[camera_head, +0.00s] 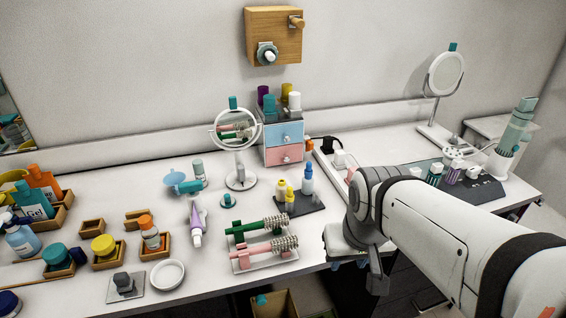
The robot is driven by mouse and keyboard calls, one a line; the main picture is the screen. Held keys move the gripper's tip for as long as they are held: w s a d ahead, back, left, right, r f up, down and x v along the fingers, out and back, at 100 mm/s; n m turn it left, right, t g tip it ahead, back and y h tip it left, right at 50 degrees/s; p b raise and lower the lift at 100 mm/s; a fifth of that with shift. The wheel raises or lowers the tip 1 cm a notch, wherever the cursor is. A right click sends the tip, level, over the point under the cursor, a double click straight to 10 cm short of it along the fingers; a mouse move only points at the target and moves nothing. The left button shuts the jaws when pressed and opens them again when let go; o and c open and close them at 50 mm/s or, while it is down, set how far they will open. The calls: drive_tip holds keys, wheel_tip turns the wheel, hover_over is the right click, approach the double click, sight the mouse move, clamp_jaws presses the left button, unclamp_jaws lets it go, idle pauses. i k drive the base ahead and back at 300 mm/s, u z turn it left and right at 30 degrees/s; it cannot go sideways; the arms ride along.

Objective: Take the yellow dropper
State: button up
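A small yellow dropper bottle (290,200) stands upright on a dark square mat (312,204) near the middle of the vanity top. A white-topped bottle with some yellow on it (281,188) stands just left of it, and a taller blue dropper bottle (308,178) stands just right. My gripper (372,270) is to the right and nearer the front, by the vanity's front edge, apart from the bottles. It points downward and is partly hidden by my own wrist. Its finger opening cannot be made out, and nothing is visibly held.
A round mirror (236,130) and a small drawer unit (284,142) stand behind. A purple tube (196,225) lies left. A dark tray with items (482,190) is at right.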

sight(289, 196)
drive_tip(key=z, duration=0.75)
drive_tip(key=k, duration=0.7)
drive_tip(key=u, duration=0.7)
drive_tip(key=i, duration=1)
drive_tip(key=u, duration=0.05)
